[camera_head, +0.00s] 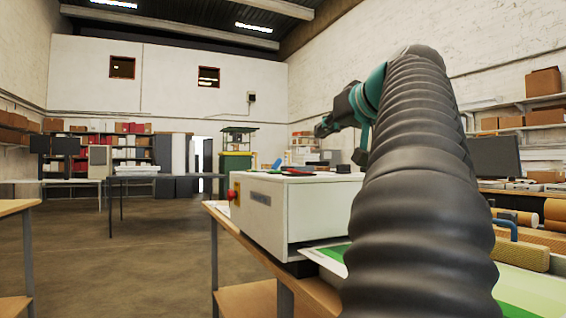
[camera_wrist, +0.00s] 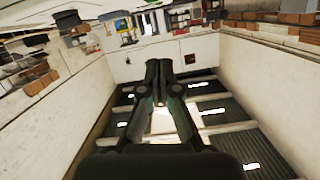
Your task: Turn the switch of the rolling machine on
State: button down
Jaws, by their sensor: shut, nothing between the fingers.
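The rolling machine (camera_head: 285,222) is a white box on the wooden workbench, right of centre in the head view. A red knob on a yellow base (camera_head: 232,195) sticks out of its left side; I cannot make out a separate switch. My gripper (camera_head: 322,128) is raised above and beyond the machine, pointing left and apart from it. In the wrist view my gripper (camera_wrist: 165,64) has its fingers together and holds nothing. That view is upside down, and I cannot make out the machine in it.
Small coloured tools (camera_head: 295,170) lie on top of the machine. A green sheet (camera_head: 335,253) lies at its right side. A monitor (camera_head: 491,157) and cardboard rolls (camera_head: 517,217) are at the right. Open floor (camera_head: 130,250) lies left of the workbench (camera_head: 255,242).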

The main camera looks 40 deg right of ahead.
jog(key=shift+w, duration=0.15)
jog(key=p+x, duration=0.1)
jog(key=x, duration=0.8)
jog(key=shift+w+f, duration=0.1)
jog(key=shift+w, duration=0.1)
notch_tip(320, 180, down, 3)
jog(key=shift+w+a+b, duration=0.15)
jog(key=shift+b, duration=0.45)
jog(key=shift+f, duration=0.55)
jog(key=shift+w+a+f+n+b, duration=0.1)
jog(key=shift+a+f+n+b, duration=0.25)
jog(key=shift+f+b, duration=0.55)
notch_tip(320, 180, up, 5)
jog(key=p, duration=0.3)
jog(key=shift+a, duration=0.15)
jog(key=shift+a+r+p, duration=0.1)
jog(key=shift+r+p, duration=0.25)
jog(key=shift+p, duration=0.05)
jog(key=b+v, duration=0.1)
jog(key=v, duration=0.8)
jog(key=shift+s+a+f+b, duration=0.15)
jog(key=shift+s+a+b, duration=0.15)
jog(key=shift+s+a, duration=0.1)
